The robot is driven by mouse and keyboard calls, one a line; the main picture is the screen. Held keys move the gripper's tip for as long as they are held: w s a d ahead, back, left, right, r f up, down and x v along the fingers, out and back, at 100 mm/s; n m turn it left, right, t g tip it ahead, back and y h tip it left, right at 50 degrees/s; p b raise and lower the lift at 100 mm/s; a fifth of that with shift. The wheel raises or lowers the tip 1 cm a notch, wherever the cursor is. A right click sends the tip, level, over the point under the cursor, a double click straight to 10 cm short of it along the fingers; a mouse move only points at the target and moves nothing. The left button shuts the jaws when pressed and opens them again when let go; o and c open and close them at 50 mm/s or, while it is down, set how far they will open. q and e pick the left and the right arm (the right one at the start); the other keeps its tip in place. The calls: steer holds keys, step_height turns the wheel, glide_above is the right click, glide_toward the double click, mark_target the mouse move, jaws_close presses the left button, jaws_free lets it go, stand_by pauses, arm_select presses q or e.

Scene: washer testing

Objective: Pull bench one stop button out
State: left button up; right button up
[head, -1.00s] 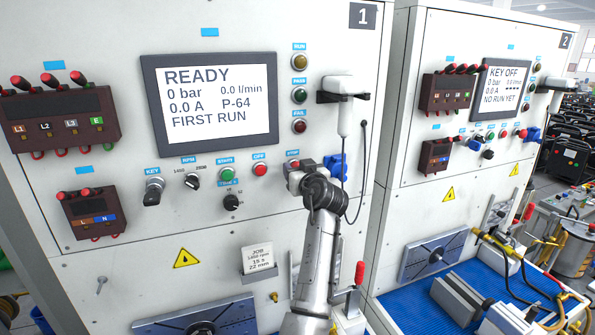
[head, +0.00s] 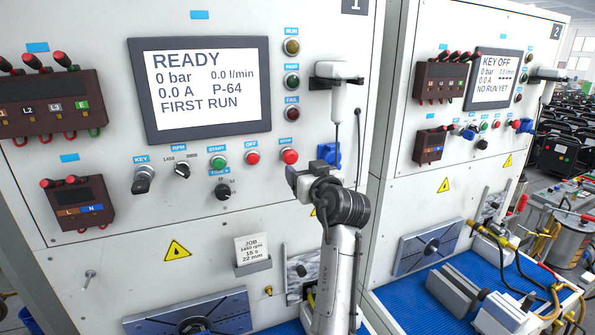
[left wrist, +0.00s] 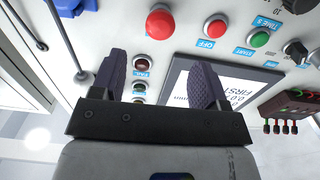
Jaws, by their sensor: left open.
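The bench one stop button (head: 289,156) is a red round knob at the right end of the row of controls below the READY screen. In the left wrist view, which is turned upside down, it is the large red knob (left wrist: 159,22) at the top. My left gripper (head: 294,178) is just below and in front of the button in the head view. In the left wrist view the two dark fingers (left wrist: 159,58) stand wide apart with nothing between them, and the button is beyond their tips. My right gripper is not in view.
The smaller red OFF button (head: 252,157) and green START button (head: 219,160) are left of the stop button. A blue socket (head: 328,153) and a white hand-held unit (head: 338,98) with a hanging cable are close on the right. Bench two's screen (head: 495,80) reads KEY OFF.

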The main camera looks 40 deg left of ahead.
arm_select(q)
steer(key=shift+b+v, duration=0.45)
steer(key=shift+v, duration=1.75)
steer(key=shift+a, duration=0.1)
